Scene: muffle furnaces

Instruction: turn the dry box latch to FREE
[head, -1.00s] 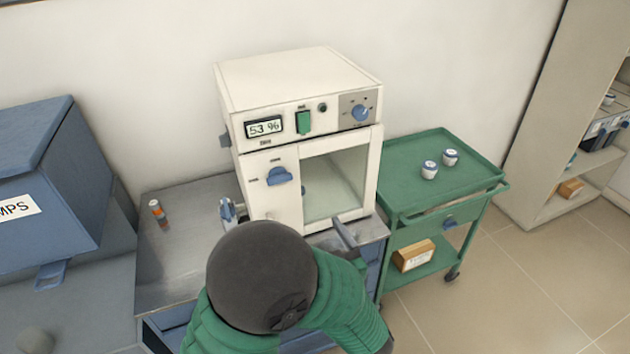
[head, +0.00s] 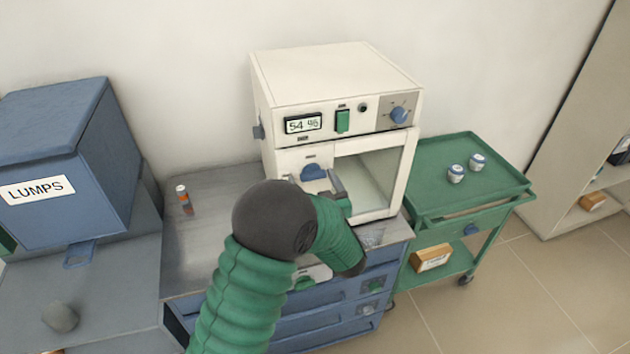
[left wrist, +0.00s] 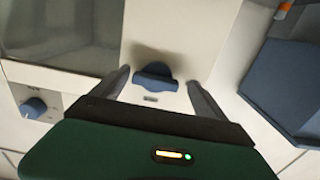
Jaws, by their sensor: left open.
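The dry box (head: 340,75) is a cream cabinet with a window on the right of its front and a display that reads 54 %. Its blue latch (head: 313,171) is on the door panel left of the window; its bar lies roughly level. The latch also shows in the left wrist view (left wrist: 155,76), where the picture is upside down. My left gripper (head: 318,183) is open in front of the latch. In the left wrist view, its fingers (left wrist: 158,84) stand apart on either side of the latch. The latch's small labels are unreadable. My right gripper is not in view.
A blue knob (head: 398,115) and a green switch (head: 342,121) are on the upper panel. A blue LUMPS box (head: 60,150) stands left, an orange-and-white bottle (head: 183,196) on the bench. A green cart (head: 440,150) with two small jars stands right.

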